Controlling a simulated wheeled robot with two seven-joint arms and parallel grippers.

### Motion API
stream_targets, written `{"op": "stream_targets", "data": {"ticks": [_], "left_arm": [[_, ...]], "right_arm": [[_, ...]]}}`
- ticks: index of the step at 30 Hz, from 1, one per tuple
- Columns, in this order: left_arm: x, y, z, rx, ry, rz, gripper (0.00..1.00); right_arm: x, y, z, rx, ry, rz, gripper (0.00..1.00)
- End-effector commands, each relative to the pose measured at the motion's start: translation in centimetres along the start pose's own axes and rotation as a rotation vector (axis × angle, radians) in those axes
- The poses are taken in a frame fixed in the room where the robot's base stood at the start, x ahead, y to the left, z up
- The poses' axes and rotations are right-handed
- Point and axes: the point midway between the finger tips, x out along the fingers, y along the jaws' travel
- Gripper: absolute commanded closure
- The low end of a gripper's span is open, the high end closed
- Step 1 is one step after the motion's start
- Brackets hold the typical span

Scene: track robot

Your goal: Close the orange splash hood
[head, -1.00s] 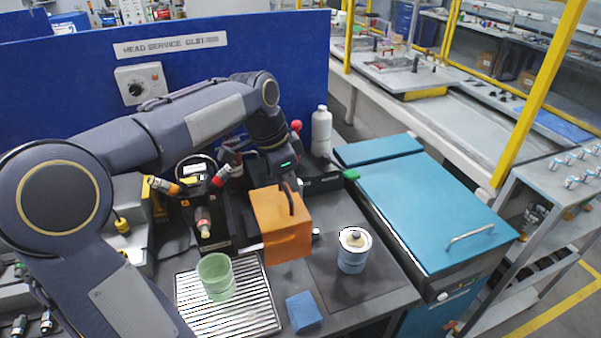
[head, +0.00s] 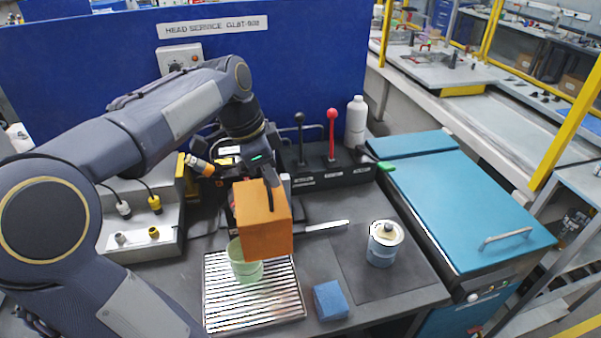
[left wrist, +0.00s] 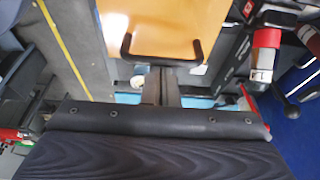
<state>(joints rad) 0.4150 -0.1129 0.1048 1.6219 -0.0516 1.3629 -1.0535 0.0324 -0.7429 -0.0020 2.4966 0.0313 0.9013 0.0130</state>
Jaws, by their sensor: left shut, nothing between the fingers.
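The orange splash hood (head: 266,228) is a box shape with a dark bar handle on its face. In the head view it stands out over the tray's back part and hides part of the green cup (head: 246,268). My left gripper (head: 272,184) is at the hood's upper edge, by the handle. In the left wrist view the hood (left wrist: 155,22) and its handle (left wrist: 128,48) lie just ahead of the shut fingers of my left gripper (left wrist: 160,78). The fingers hold nothing. I cannot tell whether they touch the handle. My right gripper is not in view.
The cup stands on a slatted metal tray (head: 222,318). A blue block (head: 331,301) and a metal can (head: 384,246) stand to the right. Behind are a black lever (head: 300,140), a red lever (head: 332,135) and a white bottle (head: 356,122). A teal-lidded chest (head: 450,200) borders the bench.

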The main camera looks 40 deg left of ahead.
Motion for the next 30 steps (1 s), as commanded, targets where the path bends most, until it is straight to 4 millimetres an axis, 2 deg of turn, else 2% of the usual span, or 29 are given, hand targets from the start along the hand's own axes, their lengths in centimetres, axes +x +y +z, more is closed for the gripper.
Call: {"op": "stream_targets", "data": {"ticks": [3, 10, 25, 30], "left_arm": [[-0.6, 0.0, 2.4, -0.004, 0.000, -0.001, 1.00], [-1.5, 0.0, 4.9, -0.002, -0.002, 0.001, 1.00], [-1.7, -0.1, 5.4, -0.003, -0.007, 0.000, 1.00], [-1.1, -0.3, 4.4, -0.002, -0.006, 0.001, 1.00]], "right_arm": [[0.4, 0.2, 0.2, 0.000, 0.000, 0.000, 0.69], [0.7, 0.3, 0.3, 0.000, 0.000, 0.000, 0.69], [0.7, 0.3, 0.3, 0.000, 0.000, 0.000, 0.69], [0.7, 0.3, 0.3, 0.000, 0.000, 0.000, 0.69]]}}
